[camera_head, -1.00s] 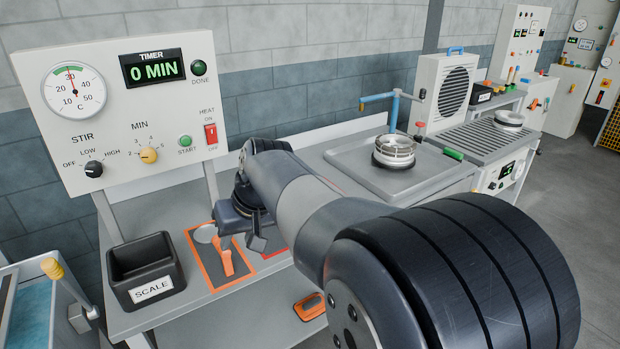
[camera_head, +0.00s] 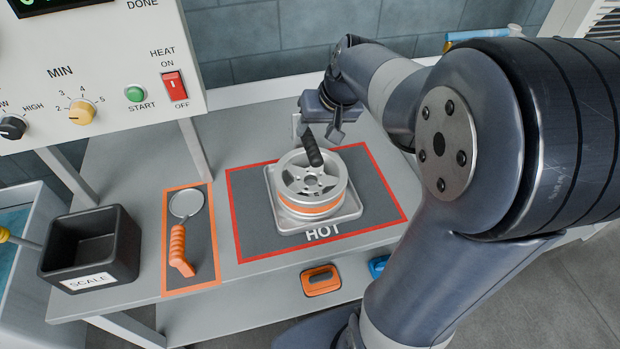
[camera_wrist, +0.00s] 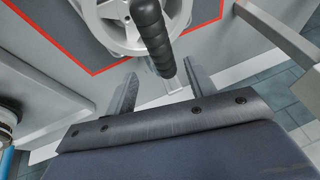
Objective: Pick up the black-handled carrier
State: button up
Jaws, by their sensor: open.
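The carrier's black ribbed handle (camera_head: 313,150) sticks up at a tilt over a silver wheel (camera_head: 297,187) with an orange band. The wheel rests on a light grey tray (camera_head: 343,219) on the dark, red-bordered HOT mat (camera_head: 250,236). My gripper (camera_head: 318,130) is open and empty, just behind and above the handle. In the wrist view the handle (camera_wrist: 152,33) hangs down from the top, its lower end close to the gap between the open fingers (camera_wrist: 160,80). I cannot tell whether it is between them; they are not closed on it. The carrier's lower frame is mostly hidden.
An orange-handled ladle (camera_head: 179,250) lies on an orange-bordered mat to the left. A black SCALE bin (camera_head: 92,248) stands farther left. The control panel (camera_head: 110,100) overhangs the back left. An orange-and-black item (camera_head: 321,281) and a blue one (camera_head: 379,266) lie on the lower shelf.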

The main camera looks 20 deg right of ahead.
aim_at(311, 138)
jog(key=shift+a+f, duration=0.3)
jog(key=shift+f, duration=0.3)
jog(key=p+x, duration=0.1)
jog(key=x, duration=0.3)
jog(key=shift+f, duration=0.25)
jog(key=shift+s+a, duration=0.1)
grip_shut()
jog(key=shift+r, duration=0.2)
